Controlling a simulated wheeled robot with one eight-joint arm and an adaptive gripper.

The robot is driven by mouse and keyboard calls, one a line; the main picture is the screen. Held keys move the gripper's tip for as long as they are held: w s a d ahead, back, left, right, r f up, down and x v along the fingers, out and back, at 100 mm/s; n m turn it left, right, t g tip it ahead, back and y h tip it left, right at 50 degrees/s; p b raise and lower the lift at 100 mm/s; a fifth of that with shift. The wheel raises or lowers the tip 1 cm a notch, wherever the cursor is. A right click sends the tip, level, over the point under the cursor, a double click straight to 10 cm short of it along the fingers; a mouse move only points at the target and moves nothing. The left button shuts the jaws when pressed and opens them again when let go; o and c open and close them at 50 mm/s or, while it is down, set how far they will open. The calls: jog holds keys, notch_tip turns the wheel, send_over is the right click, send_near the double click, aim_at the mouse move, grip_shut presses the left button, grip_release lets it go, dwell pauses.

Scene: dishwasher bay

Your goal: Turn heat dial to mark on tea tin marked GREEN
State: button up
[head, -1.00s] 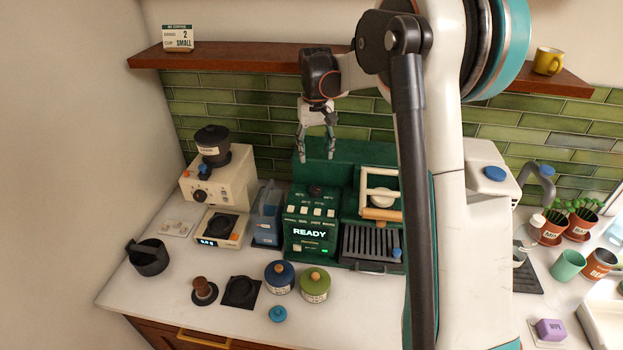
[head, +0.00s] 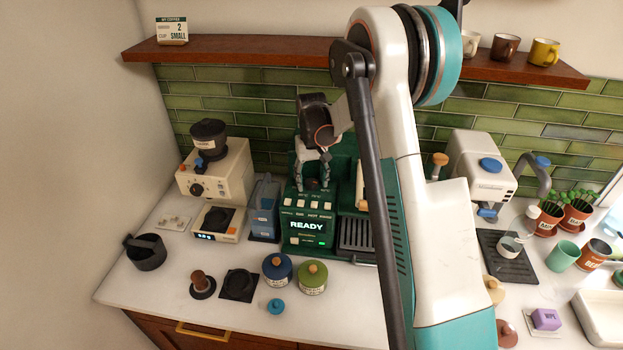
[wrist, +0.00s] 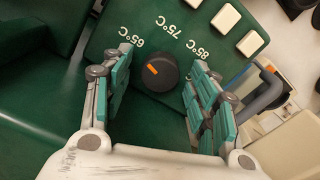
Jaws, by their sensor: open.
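The heat dial (wrist: 158,72) is a round black knob with an orange pointer line on the green machine (head: 308,240). Marks 65°C, 75°C and 85°C arc around it in the wrist view. The orange line lies toward the 65°C side. My gripper (wrist: 161,60) is open, with one finger on each side of the dial and gaps showing between. In the head view my gripper (head: 313,187) is over the machine's top panel. A green tin (head: 313,279) with a pale label stands on the counter in front; its lettering is too small to read.
A blue tin (head: 278,268) stands beside the green tin, with a small blue-knobbed piece (head: 276,307) in front. White buttons (wrist: 227,17) sit close to the dial. A blue-grey jug (head: 265,210) stands left of the machine. A shelf (head: 250,48) runs above.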

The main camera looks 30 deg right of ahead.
jog(key=c, duration=1.1)
jog(key=shift+f+m+b, duration=0.1)
jog(key=shift+m+b, duration=0.2)
jog(key=shift+b, duration=0.1)
jog(key=m+b, duration=0.2)
jog(key=m, duration=0.1)
jog(key=shift+f+m+b, duration=0.1)
jog(key=shift+m+b, duration=0.25)
jog(key=shift+m, duration=0.05)
jog(key=m+b, duration=0.2)
jog(key=m, duration=0.3)
